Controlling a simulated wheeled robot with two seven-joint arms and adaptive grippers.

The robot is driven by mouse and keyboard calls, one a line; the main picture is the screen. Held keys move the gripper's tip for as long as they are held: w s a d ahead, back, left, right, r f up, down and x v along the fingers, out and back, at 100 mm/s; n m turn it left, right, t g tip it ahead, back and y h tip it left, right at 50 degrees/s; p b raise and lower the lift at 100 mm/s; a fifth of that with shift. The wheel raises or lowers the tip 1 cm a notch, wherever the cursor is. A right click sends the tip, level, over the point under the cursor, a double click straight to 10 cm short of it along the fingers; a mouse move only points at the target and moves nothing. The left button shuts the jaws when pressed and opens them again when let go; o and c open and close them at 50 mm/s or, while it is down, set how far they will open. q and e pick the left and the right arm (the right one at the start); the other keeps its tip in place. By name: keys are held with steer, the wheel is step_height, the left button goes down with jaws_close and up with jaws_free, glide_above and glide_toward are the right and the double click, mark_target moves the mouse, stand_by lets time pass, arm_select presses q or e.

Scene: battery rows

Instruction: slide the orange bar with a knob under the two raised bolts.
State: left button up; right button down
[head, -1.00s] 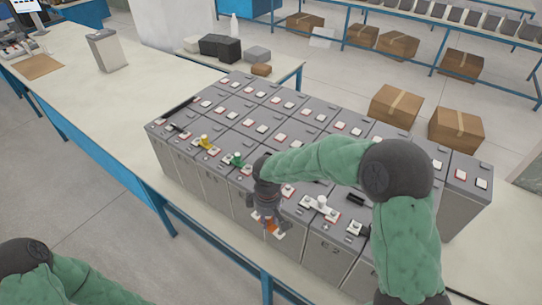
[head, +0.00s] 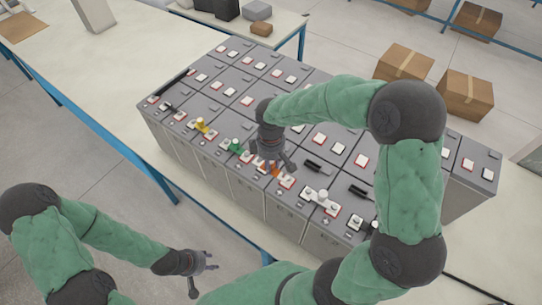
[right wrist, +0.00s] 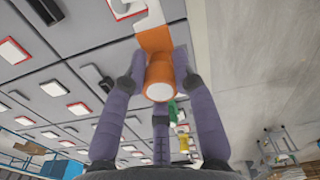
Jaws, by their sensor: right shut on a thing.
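The orange bar (right wrist: 154,40) has a round orange knob (right wrist: 160,80), which sits between the fingers of my right gripper (right wrist: 158,85) in the right wrist view. In the head view the right gripper (head: 274,168) is shut on the knob, and a bit of orange shows below it at the front row of batteries. One end of the bar is close to a white pad (right wrist: 150,14); I cannot tell whether they touch. The two raised bolts are not clear, partly hidden by the gripper and bar. My left gripper (head: 208,261) is open and empty, in front of the table.
Grey batteries stand in rows on the long table (head: 60,70). Along the front row are a yellow knobbed bar (head: 201,127), a green one (head: 236,147) and a white one (head: 321,197). Black bars (head: 318,166) lie on the tops. Cardboard boxes (head: 405,68) are on the floor behind.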

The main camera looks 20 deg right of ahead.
steer(key=shift+s+a+r, duration=0.1)
steer(key=shift+s+a, duration=0.05)
steer(key=shift+s, duration=0.1)
steer(key=shift+w+f, duration=0.2)
steer(key=shift+w, duration=0.1)
steer(key=shift+d+f, duration=0.15)
steer(key=shift+d, duration=0.05)
steer(key=shift+s+a+f+b, duration=0.1)
steer(key=shift+s+f+b, duration=0.05)
steer(key=shift+f+b, duration=1.3)
steer(key=shift+f, duration=0.1)
steer(key=shift+f+b, duration=1.2)
steer(key=shift+f, duration=0.3)
steer(key=shift+w+d, duration=0.5)
steer(key=shift+d, duration=0.3)
steer(key=shift+w+d, duration=0.5)
steer(key=shift+d, duration=0.3)
steer(key=shift+f, duration=0.15)
